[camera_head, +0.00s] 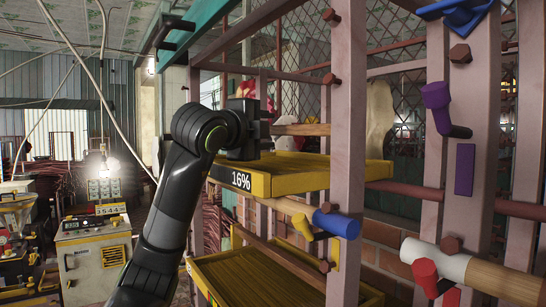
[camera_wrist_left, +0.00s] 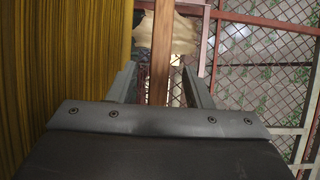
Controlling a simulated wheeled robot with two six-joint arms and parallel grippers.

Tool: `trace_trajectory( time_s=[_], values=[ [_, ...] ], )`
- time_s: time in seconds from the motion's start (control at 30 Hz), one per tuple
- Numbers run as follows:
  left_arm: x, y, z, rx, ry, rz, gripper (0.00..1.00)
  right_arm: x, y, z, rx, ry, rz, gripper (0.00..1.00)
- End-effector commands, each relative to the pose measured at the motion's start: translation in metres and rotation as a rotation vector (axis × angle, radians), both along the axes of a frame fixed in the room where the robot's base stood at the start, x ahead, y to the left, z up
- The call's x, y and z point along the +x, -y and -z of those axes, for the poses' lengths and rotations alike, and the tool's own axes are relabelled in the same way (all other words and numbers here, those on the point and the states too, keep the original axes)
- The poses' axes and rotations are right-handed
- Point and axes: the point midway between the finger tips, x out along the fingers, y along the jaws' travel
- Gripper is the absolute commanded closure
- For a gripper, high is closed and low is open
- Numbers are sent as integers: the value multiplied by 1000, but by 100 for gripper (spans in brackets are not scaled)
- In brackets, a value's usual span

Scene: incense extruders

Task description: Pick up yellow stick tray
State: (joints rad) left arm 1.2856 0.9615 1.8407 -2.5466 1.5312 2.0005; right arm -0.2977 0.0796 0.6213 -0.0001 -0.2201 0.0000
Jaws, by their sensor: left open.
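A yellow stick tray (camera_head: 315,176) with a black "16%" label on its near corner sits on the rack, left of the middle in the head view. A second yellow tray (camera_head: 240,280) is lower on the rack. My left gripper (camera_head: 264,119) is open, just above the upper tray's left end. The fingertips are partly hidden in the head view. My right gripper is not in view.
A pink rack post (camera_head: 346,140) stands in front of the upper tray. A blue-ended roller (camera_head: 336,222) and a red-and-white one (camera_head: 435,262) stick out nearby. Wire mesh (camera_head: 300,45) is behind. A control cabinet (camera_head: 95,262) stands at the left.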

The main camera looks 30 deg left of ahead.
Motion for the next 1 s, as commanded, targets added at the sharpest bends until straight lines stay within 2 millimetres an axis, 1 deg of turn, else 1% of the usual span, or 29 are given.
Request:
trace_trajectory(
  time_s=[0.03,0.1,0.37,0.7,1.0],
  values=[
    [6,0,-1,-1,-5,1,54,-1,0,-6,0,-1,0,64],
    [10,-1,-1,-1,-2,0,54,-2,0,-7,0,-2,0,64],
    [12,-1,1,0,0,-1,54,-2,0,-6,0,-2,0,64],
    [11,-1,1,0,-1,0,99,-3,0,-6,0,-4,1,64],
    [11,-1,0,0,2,0,100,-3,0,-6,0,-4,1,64]
  ],
)
